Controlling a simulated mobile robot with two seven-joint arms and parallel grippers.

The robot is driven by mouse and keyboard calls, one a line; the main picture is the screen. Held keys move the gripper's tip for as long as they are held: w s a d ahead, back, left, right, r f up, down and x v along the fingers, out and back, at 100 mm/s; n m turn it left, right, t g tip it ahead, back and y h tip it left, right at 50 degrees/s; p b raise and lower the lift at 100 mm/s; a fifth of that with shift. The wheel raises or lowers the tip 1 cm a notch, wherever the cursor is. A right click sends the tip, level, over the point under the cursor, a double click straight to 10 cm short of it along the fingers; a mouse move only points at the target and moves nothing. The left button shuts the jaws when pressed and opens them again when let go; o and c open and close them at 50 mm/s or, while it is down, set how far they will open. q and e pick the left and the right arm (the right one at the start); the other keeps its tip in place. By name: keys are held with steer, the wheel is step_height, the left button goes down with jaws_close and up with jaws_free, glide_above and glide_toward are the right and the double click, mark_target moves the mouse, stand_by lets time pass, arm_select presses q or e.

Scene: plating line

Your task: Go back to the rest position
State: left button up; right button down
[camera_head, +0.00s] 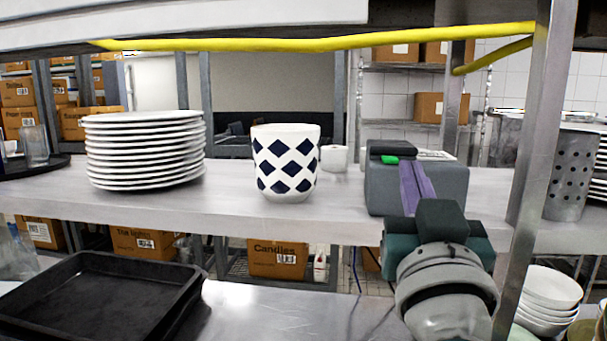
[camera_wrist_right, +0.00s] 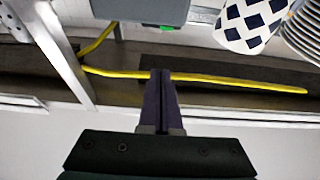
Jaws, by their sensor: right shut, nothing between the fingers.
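My right gripper (camera_head: 408,167) reaches in from the lower right of the head view, over the shelf's front edge. Its purple fingers are closed together with nothing between them. They show in front of a grey box (camera_head: 374,190) with a dark top and a small green patch; whether they touch it cannot be told from the head view. In the right wrist view the shut fingers (camera_wrist_right: 161,80) point up the picture, and the grey box (camera_wrist_right: 140,10) lies beyond their tips, apart from them. My left gripper is in neither view.
A white mug with dark blue diamonds (camera_head: 285,165) and a plate stack (camera_head: 145,150) stand on the steel shelf (camera_head: 240,205). A metal post (camera_head: 533,130) rises right of my arm. A yellow hose (camera_head: 320,43) runs overhead. A black tray (camera_head: 95,295) lies lower left.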

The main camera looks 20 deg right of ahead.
steer(key=s+a+f+n+g+y, duration=0.2)
steer(key=a+f+n+g+y, duration=0.1)
steer(key=a+f+n+y, duration=0.85)
steer(key=s+d+f+m+g, duration=0.1)
steer(key=s+f+g, duration=0.4)
steer(key=s, duration=0.4)
steer(key=s+d+f+m+g, duration=0.25)
steer(key=s+g, duration=0.35)
steer(key=s, duration=0.4)
step_height(320, 180, up, 16)
steer(key=s+g+p, duration=0.1)
steer(key=p, duration=1.5)
steer(key=shift+s+f, duration=0.25)
steer(key=shift+a, duration=0.1)
